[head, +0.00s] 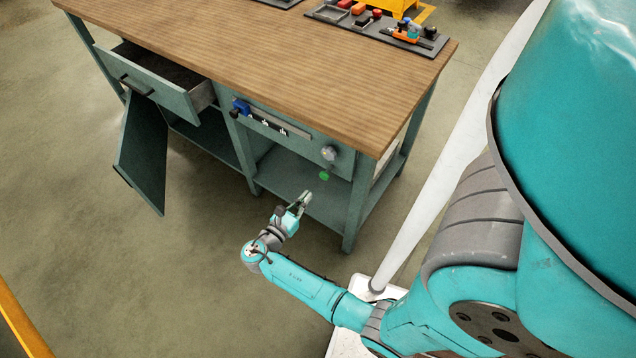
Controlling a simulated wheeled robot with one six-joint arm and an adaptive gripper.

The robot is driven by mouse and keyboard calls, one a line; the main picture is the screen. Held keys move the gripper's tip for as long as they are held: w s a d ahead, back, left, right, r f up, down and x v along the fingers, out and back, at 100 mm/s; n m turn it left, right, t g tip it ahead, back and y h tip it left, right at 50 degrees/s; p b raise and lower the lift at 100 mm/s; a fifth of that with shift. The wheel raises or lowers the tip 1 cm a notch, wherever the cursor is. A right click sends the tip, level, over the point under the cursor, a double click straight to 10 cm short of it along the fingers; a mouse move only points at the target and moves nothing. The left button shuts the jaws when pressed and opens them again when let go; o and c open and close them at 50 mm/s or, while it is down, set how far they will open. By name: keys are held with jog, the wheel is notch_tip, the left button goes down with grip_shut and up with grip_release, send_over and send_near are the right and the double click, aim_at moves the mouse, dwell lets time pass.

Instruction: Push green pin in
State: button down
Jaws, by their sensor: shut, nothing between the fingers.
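The green pin (324,175) is a small green knob at the lower right of the workbench front, below a round grey knob (329,153). How far it sticks out is too small to tell. My gripper (305,198) is shut and empty. It shows just below and left of the green pin in the head view, pointing toward the bench, with a visible gap between them. The pin is not hidden by the gripper.
The workbench (260,45) has an open drawer (160,75) and an open cabinet door (142,155) on its left. A blue part (240,106) sits on the front panel. A tray (380,28) of small items lies on top.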

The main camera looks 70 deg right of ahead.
aim_at(323, 177)
jog(key=shift+x, duration=3.6)
jog(key=shift+x, duration=1.4)
jog(key=shift+w, duration=0.1)
